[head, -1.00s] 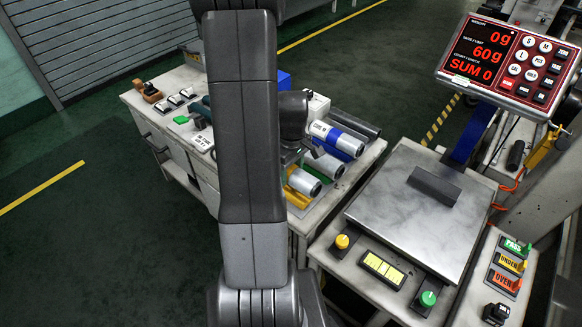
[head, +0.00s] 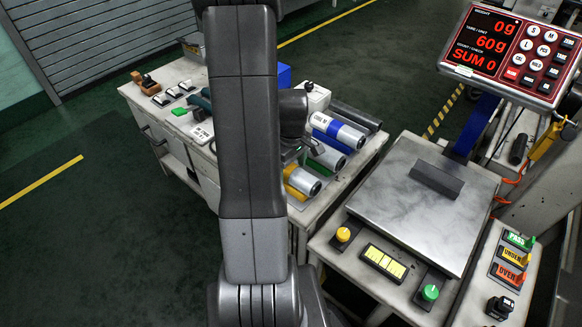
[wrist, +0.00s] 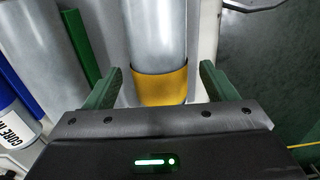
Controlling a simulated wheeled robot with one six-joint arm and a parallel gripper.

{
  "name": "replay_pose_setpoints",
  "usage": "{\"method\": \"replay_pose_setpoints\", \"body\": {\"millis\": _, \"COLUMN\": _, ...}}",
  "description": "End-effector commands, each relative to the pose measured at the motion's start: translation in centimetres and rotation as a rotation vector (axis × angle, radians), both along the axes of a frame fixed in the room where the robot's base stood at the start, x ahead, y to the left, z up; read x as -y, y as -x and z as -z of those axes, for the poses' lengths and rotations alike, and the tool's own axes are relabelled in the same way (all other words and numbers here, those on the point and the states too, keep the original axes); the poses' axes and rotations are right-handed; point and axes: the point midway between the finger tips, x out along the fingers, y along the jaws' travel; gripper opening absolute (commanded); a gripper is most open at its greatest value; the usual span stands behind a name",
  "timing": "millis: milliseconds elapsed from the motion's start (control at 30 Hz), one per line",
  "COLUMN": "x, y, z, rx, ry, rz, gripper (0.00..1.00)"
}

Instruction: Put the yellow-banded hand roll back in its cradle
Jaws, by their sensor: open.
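The yellow-banded hand roll (head: 304,181) is a grey cylinder lying at the near end of the row of rolls on the bench. In the wrist view its yellow band (wrist: 160,87) is just ahead of my gripper's dark body. My gripper (wrist: 160,72) is open, with one green finger on each side of the roll and a narrow gap showing on both sides. In the head view my arm hides most of the gripper and part of the roll. I cannot tell how the roll sits on its cradle, since its underside is hidden.
Beside it lie a roll by a green strip (wrist: 83,45) and a blue-banded roll (head: 340,130). A dark bar (head: 357,116) lies behind them. To the right are a scale plate (head: 400,215) with a dark block on it and a red display (head: 512,55).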

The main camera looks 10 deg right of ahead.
Motion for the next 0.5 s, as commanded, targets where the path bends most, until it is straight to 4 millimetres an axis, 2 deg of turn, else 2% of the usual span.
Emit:
{"method": "replay_pose_setpoints", "body": {"millis": 167, "x": 0.1, "y": -0.2, "z": -2.2, "rx": 0.006, "ry": 0.001, "rz": 0.0, "gripper": 0.79}}
{"method": "replay_pose_setpoints", "body": {"millis": 500, "x": 0.2, "y": -0.3, "z": -9.9, "rx": 0.007, "ry": 0.001, "rz": 0.0, "gripper": 0.79}}
